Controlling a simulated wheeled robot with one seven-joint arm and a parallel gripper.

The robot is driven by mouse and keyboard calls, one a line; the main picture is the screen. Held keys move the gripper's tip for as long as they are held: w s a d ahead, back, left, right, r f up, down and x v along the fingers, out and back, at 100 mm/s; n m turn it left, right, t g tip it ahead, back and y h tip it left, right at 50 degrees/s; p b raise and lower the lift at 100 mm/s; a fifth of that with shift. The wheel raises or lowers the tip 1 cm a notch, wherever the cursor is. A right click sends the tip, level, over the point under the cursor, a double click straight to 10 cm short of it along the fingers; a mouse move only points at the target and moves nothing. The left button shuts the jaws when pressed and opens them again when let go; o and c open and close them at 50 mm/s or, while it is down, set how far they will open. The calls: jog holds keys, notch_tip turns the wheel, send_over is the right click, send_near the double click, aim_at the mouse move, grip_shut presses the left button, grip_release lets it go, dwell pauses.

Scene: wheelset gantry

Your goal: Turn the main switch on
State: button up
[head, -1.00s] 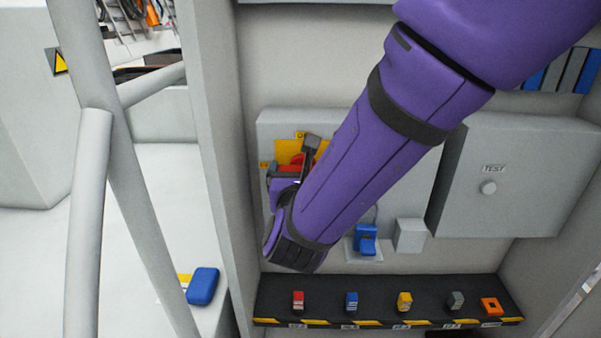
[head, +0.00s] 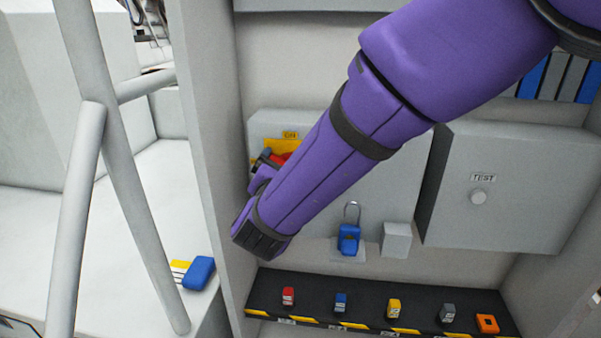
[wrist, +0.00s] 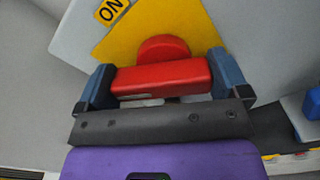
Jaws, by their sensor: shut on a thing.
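The main switch has a red handle (wrist: 160,77) with a round red hub, on a yellow plate (wrist: 146,32). An ON label (wrist: 111,11) is at the upper left in the wrist view. In the head view the ON label (head: 290,134) is above the switch, and a bit of the red handle (head: 282,158) shows. My gripper (wrist: 163,85) is shut on the red handle, with a blue-grey finger at each end of it. In the head view my gripper (head: 265,160) is at the switch, and my purple arm hides much of it.
A blue padlock (head: 349,238) with a raised shackle is below the switch box. A grey TEST box (head: 510,190) stands to the right. A dark shelf (head: 365,305) below holds several small coloured blocks. A cabinet side wall (head: 212,130) is close on the left.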

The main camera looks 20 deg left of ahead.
jog(key=m, duration=0.6)
jog(key=shift+d+m, duration=0.1)
jog(key=shift+m, duration=0.2)
jog(key=m, duration=0.5)
jog(key=shift+d+f, duration=0.1)
jog(key=shift+m, duration=0.3)
jog(key=o, duration=0.9)
jog(key=v, duration=1)
jog(key=shift+s+d, duration=0.2)
jog(key=shift+s, duration=0.15)
